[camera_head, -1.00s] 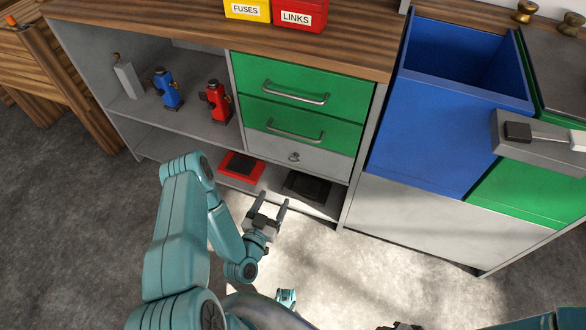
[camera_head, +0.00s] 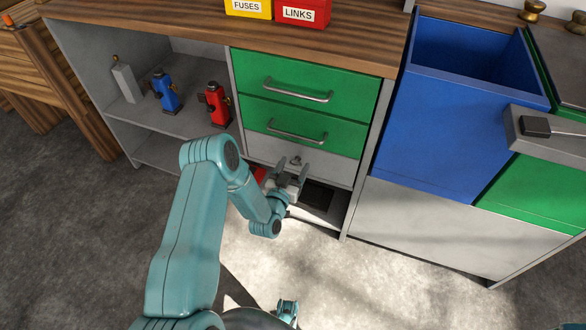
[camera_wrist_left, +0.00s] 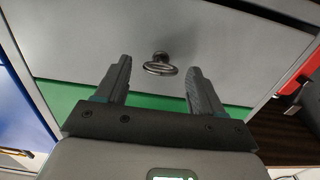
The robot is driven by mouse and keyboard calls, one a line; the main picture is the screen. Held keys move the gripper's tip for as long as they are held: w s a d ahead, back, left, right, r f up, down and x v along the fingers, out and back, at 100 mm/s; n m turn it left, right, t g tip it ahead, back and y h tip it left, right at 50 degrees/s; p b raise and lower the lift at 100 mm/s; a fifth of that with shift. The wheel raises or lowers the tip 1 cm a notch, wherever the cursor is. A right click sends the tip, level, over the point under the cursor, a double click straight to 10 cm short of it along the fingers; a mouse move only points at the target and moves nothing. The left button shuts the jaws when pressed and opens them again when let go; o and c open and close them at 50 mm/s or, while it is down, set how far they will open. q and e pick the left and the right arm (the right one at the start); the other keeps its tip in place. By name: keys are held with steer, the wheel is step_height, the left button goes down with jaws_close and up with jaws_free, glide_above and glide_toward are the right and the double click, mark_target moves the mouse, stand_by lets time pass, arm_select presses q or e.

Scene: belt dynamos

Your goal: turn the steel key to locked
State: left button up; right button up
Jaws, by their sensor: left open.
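The steel key (camera_head: 295,161) sticks out of the grey drawer front (camera_head: 325,165), below the two green drawers. In the left wrist view the key's oval bow (camera_wrist_left: 160,69) lies roughly level across the picture, with its stem behind it. My left gripper (camera_head: 292,175) is open and empty, just in front of and slightly below the key in the head view. In the left wrist view its two fingers (camera_wrist_left: 160,76) stand on either side of the key, with a gap on both sides.
Green drawers with bar handles (camera_head: 297,92) are above the key. A red tray (camera_wrist_left: 299,75), partly hidden by my arm in the head view, and a dark tray (camera_head: 316,194) lie on the shelf below. Red (camera_head: 217,104) and blue (camera_head: 166,93) devices stand left.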

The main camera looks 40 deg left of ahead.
arm_select(q)
steer(key=c, duration=1.1)
steer(key=shift+o, duration=0.2)
steer(key=shift+s+a+f+n+b, duration=0.1)
steer(key=shift+n+b, duration=1.15)
steer(key=shift+n, duration=1.7)
steer(key=shift+w+f+n+b, duration=0.15)
steer(key=shift+n+b, duration=1.15)
steer(key=shift+n, duration=1.7)
steer(key=shift+s+a+f+n+b, duration=0.15)
steer(key=shift+n+b, duration=1.1)
steer(key=shift+n, duration=1.7)
steer(key=shift+d+r, duration=0.1)
